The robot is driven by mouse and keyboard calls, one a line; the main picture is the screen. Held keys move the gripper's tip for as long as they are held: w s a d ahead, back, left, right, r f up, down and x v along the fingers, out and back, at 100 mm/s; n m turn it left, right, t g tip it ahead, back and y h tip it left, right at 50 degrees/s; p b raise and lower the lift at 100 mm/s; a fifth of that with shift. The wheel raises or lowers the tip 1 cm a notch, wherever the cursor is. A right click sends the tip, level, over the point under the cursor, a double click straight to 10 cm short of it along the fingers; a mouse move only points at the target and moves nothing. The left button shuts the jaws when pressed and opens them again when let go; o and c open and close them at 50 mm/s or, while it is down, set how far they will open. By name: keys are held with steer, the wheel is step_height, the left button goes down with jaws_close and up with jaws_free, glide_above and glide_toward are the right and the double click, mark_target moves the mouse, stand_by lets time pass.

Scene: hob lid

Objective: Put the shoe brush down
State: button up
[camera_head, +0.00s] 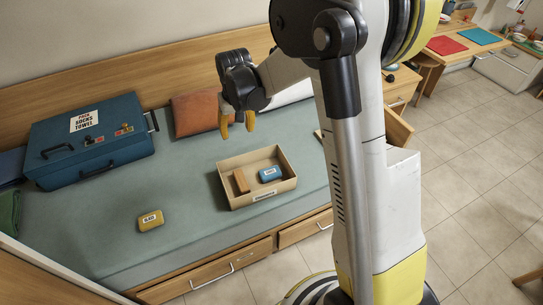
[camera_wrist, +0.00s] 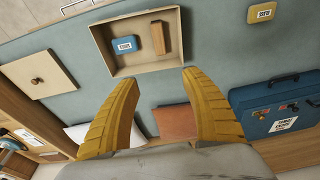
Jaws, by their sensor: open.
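A brown block-shaped thing, which looks like the shoe brush (camera_head: 241,181), lies in the left part of a shallow beige tray (camera_head: 238,201). In the wrist view the brush (camera_wrist: 158,38) lies on the floor of the tray (camera_wrist: 150,69), beside a blue labelled box (camera_wrist: 125,44). The brush touches no finger. My gripper (camera_head: 237,122) is open and empty, above the bed and behind the tray in the head view. In the wrist view its two yellow fingers (camera_wrist: 160,80) stand wide apart with nothing between them.
A blue case (camera_head: 85,145) stands at the left on the green bed. A yellow labelled box (camera_head: 150,220) lies left of the tray. An orange cushion (camera_head: 195,113) rests at the back. A tan board with a knob (camera_wrist: 37,73) shows beside the tray.

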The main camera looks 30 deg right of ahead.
steer(key=s+r+t, duration=0.3)
steer(key=s+r, duration=1.2)
steer(key=s, duration=0.3)
steer(key=s+f+t, duration=0.1)
steer(key=s+t, duration=0.1)
steer(key=s, duration=0.5)
steer(key=shift+s, duration=0.4)
steer(key=shift+d, duration=0.1)
